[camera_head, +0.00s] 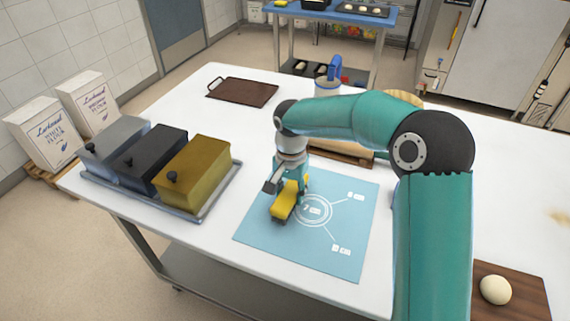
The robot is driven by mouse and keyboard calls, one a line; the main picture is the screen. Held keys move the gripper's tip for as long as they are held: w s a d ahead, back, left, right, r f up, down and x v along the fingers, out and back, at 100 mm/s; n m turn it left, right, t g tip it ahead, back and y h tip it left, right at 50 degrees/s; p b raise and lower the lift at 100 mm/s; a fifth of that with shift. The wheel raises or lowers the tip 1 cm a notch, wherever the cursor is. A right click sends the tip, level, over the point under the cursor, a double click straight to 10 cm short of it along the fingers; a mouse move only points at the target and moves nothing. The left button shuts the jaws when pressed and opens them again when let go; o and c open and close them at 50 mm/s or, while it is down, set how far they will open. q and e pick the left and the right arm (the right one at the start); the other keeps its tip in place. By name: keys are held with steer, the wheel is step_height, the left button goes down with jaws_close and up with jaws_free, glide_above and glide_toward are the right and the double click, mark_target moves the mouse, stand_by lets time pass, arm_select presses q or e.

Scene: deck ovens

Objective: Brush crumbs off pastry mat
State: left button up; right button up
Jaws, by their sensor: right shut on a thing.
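A light blue pastry mat (345,241) with white printed markings lies on the white table. My right gripper (287,190) is over the left part of the mat, pointing down. It is shut on a yellow brush (284,206), whose dark lower edge is at or just above the mat; I cannot tell whether it touches. No crumbs can be made out on the mat at this size. My right arm hides part of the table behind and to the right of the mat. My left gripper is not in view.
A grey tray (216,202) with three lidded boxes stands left of the mat. A brown board (242,91) lies at the back. A blue-handled container (329,80) stands behind my arm. A dough ball (495,290) sits on a wooden board at lower right.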

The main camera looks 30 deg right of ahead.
step_height(320, 180, up, 4)
steer(key=p, duration=0.2)
steer(key=shift+s+r+p, duration=0.15)
steer(key=shift+r+p, duration=0.05)
steer(key=shift+p, duration=0.15)
steer(key=shift+w+r+p, duration=0.25)
steer(key=shift+r+p, duration=0.3)
steer(key=shift+r, duration=0.1)
step_height(320, 180, up, 2)
steer(key=shift+s+r+p, duration=0.1)
steer(key=shift+s+p, duration=0.05)
steer(key=shift+p, duration=0.6)
steer(key=shift+r, duration=0.15)
